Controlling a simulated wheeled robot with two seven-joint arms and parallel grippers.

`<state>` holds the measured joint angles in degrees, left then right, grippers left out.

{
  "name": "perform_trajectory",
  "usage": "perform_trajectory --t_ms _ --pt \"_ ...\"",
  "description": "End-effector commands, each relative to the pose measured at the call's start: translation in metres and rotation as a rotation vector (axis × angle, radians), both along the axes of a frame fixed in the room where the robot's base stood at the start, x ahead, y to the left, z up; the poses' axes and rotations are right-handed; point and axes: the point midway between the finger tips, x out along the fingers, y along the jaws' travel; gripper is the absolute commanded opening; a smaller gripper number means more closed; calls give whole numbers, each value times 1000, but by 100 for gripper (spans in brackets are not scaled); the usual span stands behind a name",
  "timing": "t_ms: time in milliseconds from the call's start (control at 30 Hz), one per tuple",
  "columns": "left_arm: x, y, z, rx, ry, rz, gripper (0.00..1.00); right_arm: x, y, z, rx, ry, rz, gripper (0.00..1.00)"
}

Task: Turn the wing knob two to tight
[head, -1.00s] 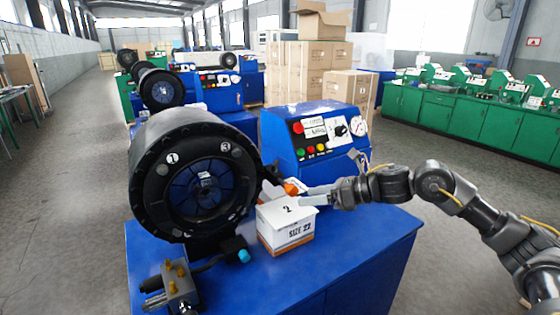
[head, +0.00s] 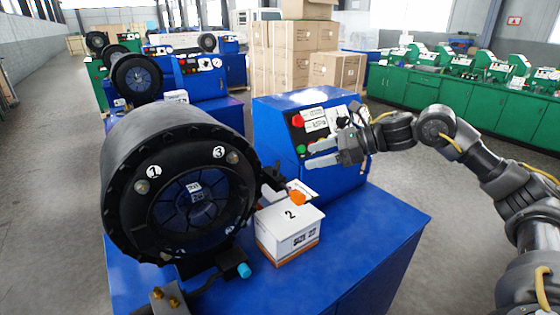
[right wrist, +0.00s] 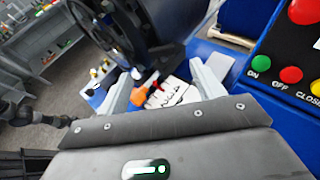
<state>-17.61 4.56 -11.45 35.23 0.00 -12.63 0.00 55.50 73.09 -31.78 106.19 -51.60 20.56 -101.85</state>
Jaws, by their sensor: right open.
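The black round crimper head (head: 125,140) stands at left on the blue machine. Its face has labels 1 (head: 154,171) and 3 (head: 218,152), each by a small bolt. An orange wing-shaped knob (head: 297,198) shows at its right side, above a white box (head: 292,242) whose top has a 2 near the knob. I cannot tell the knob's tightness. My right gripper (head: 310,155) is open and empty, above and behind the knob, in front of the control panel. In the right wrist view the orange knob (right wrist: 138,97) shows between the fingers, apart from them.
The blue control box (head: 275,135) with buttons and a gauge stands close behind my right gripper. A light-blue-tipped fitting (head: 243,270) sticks out below the head. The blue tabletop (head: 385,225) is clear at right. Cartons (head: 290,60) and green benches (head: 465,100) are farther back.

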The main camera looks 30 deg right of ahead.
Motion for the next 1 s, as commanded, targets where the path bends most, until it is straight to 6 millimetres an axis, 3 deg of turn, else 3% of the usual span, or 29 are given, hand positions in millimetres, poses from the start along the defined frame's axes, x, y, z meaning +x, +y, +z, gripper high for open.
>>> perform_trajectory --t_ms 200,500,933,1000 --pt "-1 0 23 0 2 0 33 23 33 -11 4 3 6 67" --pt "16 -1 42 -2 -23 0 33 50 66 -30 3 2 5 67" --pt "9 -1 43 -1 -14 0 33 55 72 -36 0 0 5 67" --pt "9 -1 43 -1 -13 0 33 55 72 -36 0 0 5 58"
